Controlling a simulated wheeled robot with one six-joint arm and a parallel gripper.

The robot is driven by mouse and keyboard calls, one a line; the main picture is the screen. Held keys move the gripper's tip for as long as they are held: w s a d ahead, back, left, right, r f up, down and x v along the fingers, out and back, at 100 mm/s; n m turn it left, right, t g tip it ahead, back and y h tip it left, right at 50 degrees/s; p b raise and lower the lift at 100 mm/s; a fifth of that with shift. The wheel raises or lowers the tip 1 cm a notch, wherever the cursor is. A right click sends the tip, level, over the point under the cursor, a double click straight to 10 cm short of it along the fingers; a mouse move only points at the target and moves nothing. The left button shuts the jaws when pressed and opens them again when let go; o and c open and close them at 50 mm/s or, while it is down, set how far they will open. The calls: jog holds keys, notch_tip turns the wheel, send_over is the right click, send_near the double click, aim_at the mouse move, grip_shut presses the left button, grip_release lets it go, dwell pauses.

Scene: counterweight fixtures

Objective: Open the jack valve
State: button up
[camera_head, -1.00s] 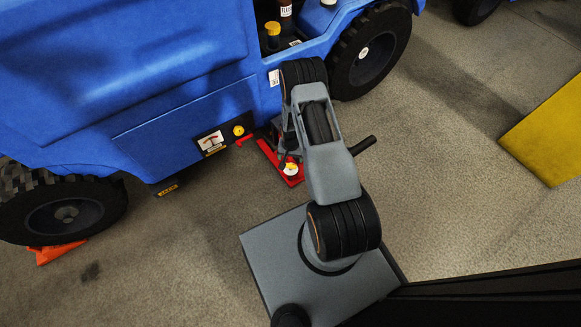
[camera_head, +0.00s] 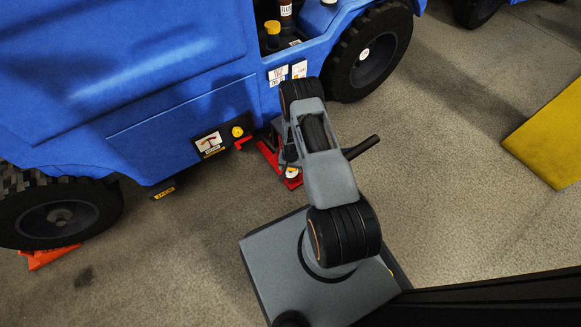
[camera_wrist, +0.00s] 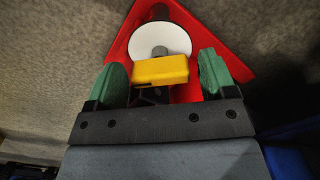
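The red jack (camera_head: 268,155) stands on the floor beside the blue vehicle; my arm hides part of it. In the wrist view its red body (camera_wrist: 121,40) lies beneath a round white disc (camera_wrist: 160,37). A yellow block-shaped valve handle (camera_wrist: 160,70) lies crosswise in front of the disc. My gripper (camera_wrist: 162,66) is open, its green fingers on either side of the yellow handle. A narrow gap shows at each end, so it does not appear gripped. In the head view my gripper is mostly hidden behind my arm.
The blue vehicle (camera_head: 190,115) fills the upper left, with black wheels (camera_head: 370,60) close by. A black rod (camera_head: 361,147) sticks out right of my arm. An orange wedge (camera_head: 45,257) sits by the left wheel. A yellow block (camera_head: 550,140) stands right. Floor between is clear.

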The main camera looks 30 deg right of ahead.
jog(key=c, duration=0.8)
jog(key=shift+o, duration=0.2)
jog(key=shift+n+b, duration=0.35)
jog(key=shift+n, duration=1.25)
jog(key=o, duration=0.9)
notch_tip(320, 180, up, 14)
jog(key=p, duration=0.5)
jog(key=shift+f+p, duration=0.1)
jog(key=shift+p, duration=0.25)
